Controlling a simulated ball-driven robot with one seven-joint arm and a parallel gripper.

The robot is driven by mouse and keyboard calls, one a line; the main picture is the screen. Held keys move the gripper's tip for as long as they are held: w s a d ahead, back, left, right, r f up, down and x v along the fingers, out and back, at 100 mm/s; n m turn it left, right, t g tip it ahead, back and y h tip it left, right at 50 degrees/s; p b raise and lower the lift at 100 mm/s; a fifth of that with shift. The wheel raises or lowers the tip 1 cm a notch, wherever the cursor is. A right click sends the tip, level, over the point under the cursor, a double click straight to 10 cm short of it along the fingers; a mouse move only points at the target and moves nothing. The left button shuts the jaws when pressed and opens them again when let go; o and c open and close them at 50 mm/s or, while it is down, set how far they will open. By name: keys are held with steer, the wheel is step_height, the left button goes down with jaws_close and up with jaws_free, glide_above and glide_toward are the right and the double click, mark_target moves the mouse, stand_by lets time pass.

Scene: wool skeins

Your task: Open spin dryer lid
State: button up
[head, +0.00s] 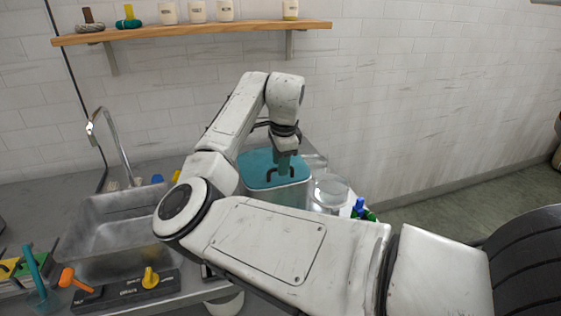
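The spin dryer (292,196) stands on the counter in the middle of the head view, a pale, box-like body behind my forearm. Its teal lid (256,166) lies flat on top and looks closed. My gripper (281,172) points down over the right half of the lid, at a small dark handle-like shape. The fingers and that shape run together, so I cannot tell whether they touch or whether the gripper is open. My arm hides the dryer's lower front.
A metal sink (110,232) with a tall faucet (119,150) is at left. A clear round container (330,188) and blue and green bottles (361,208) stand right of the dryer. A wooden shelf (200,31) with jars runs above. Open floor (460,205) lies at right.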

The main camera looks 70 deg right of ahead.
steer(key=shift+f, duration=0.2)
jaws_close()
stand_by(0.3)
stand_by(0.3)
